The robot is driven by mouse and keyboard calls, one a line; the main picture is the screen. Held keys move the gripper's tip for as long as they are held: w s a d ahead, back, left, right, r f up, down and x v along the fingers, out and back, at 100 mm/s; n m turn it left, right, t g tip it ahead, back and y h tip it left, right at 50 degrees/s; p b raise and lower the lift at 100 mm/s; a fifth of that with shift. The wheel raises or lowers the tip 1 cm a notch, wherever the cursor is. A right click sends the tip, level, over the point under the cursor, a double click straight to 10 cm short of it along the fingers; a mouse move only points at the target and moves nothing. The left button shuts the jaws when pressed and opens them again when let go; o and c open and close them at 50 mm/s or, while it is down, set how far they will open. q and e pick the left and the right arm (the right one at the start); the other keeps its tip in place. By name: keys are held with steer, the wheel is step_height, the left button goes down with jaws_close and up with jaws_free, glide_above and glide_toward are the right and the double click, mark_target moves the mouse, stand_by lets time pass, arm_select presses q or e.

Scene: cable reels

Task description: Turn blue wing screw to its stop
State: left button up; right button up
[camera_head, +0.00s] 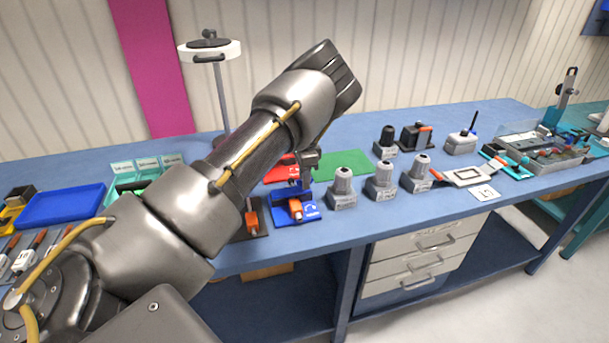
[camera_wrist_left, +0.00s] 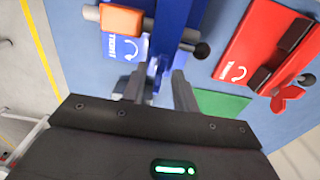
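The blue fixture (camera_head: 294,211) stands near the bench's front edge, with a white arrow label and an orange-handled part. In the left wrist view the blue fixture (camera_wrist_left: 178,16) fills the top middle, with the orange block (camera_wrist_left: 121,20) on its left. A small blue piece (camera_wrist_left: 155,68), apparently the wing screw, shows between my left fingertips, partly hidden. My left gripper (camera_head: 308,176) points down just above the fixture. In the wrist view its fingers (camera_wrist_left: 160,85) stand apart around the blue piece; contact is not clear. My right gripper is out of view.
A red fixture (camera_wrist_left: 262,45) with a red wing screw (camera_wrist_left: 287,97) is close beside the blue one. A green mat (camera_head: 342,166) lies behind. Several grey stands (camera_head: 342,188) are to the right. A blue tray (camera_head: 60,207) is at the left.

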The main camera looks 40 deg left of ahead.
arm_select(q)
jaws_close()
